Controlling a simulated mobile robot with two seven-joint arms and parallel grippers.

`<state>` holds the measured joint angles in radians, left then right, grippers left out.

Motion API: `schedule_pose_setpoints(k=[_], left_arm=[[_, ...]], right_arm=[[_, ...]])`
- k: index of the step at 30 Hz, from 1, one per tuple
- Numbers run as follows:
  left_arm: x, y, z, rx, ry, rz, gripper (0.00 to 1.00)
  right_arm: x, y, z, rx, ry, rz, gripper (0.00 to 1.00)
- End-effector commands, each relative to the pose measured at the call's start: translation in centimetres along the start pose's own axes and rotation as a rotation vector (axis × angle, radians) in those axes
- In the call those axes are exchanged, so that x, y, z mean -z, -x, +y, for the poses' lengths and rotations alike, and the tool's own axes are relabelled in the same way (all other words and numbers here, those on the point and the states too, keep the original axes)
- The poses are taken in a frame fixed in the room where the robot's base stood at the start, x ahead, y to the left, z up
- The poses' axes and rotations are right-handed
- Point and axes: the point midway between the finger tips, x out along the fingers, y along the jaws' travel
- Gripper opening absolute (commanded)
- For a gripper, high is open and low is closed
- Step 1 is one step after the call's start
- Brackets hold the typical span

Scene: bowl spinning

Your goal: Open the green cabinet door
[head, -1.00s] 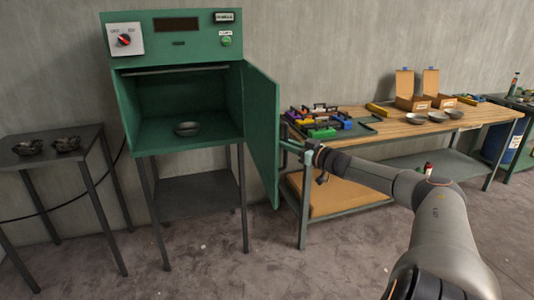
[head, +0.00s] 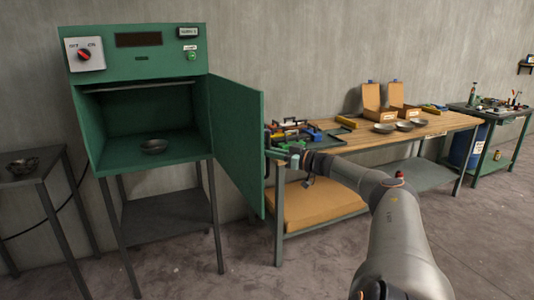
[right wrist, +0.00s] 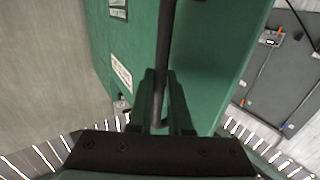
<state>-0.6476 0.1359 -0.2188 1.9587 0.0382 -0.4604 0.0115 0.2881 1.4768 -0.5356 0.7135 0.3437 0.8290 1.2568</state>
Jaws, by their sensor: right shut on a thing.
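The green cabinet (head: 140,68) stands on dark legs at the left of the head view. Its green door (head: 236,140) is swung wide open on the right side. In the right wrist view, my right gripper (right wrist: 160,105) is shut on the dark bar handle (right wrist: 167,50) of the door. My left gripper is not in view.
A wooden workbench (head: 440,124) with bowls (head: 404,125), open boxes and colored tools stands right of the door. A small dark table (head: 38,172) stands left of the cabinet. The floor (head: 190,275) in front is clear.

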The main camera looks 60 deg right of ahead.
Motion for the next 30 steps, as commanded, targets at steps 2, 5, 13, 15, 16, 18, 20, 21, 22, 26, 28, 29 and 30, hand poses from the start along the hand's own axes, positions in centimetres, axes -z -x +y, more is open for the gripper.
schedule_pose_setpoints(k=[2, 5, 13, 15, 16, 18, 20, 21, 22, 26, 28, 29, 30], left_arm=[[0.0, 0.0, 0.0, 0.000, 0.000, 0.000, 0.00], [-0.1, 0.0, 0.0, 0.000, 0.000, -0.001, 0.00], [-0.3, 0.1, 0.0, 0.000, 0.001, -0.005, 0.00], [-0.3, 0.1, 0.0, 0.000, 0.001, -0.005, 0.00], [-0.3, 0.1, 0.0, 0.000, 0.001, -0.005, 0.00], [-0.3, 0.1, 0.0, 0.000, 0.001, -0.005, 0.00], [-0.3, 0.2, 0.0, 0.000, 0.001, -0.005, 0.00], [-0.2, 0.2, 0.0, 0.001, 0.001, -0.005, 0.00], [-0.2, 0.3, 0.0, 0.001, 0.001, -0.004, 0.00], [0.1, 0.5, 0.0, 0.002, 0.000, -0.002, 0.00], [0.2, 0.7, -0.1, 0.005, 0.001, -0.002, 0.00], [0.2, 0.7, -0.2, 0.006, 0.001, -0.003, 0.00], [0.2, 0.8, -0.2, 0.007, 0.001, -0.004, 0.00]], right_arm=[[0.0, 0.0, 0.0, -0.001, -0.002, 0.001, 0.00], [0.0, 0.0, 0.0, -0.001, -0.001, 0.000, 0.27], [0.0, 0.0, 0.0, -0.001, 0.000, 0.000, 0.47], [0.0, 0.0, 0.0, -0.001, 0.000, 0.000, 0.47], [0.0, 0.0, 0.0, -0.001, 0.000, 0.000, 0.47], [0.0, 0.0, 0.0, -0.001, 0.000, -0.001, 0.47], [0.0, 0.1, 0.0, 0.000, 0.001, -0.001, 0.47], [0.0, 0.1, 0.0, 0.000, 0.000, -0.002, 0.47], [-0.1, 0.2, 0.0, 0.000, 0.001, -0.003, 0.47], [-0.1, 0.7, 0.0, 0.003, 0.001, -0.007, 0.47], [-0.1, 1.1, -0.1, 0.005, 0.001, -0.008, 0.47], [-0.1, 1.3, -0.1, 0.006, 0.001, -0.008, 0.47], [-0.1, 1.5, -0.1, 0.006, 0.000, -0.008, 0.47]])
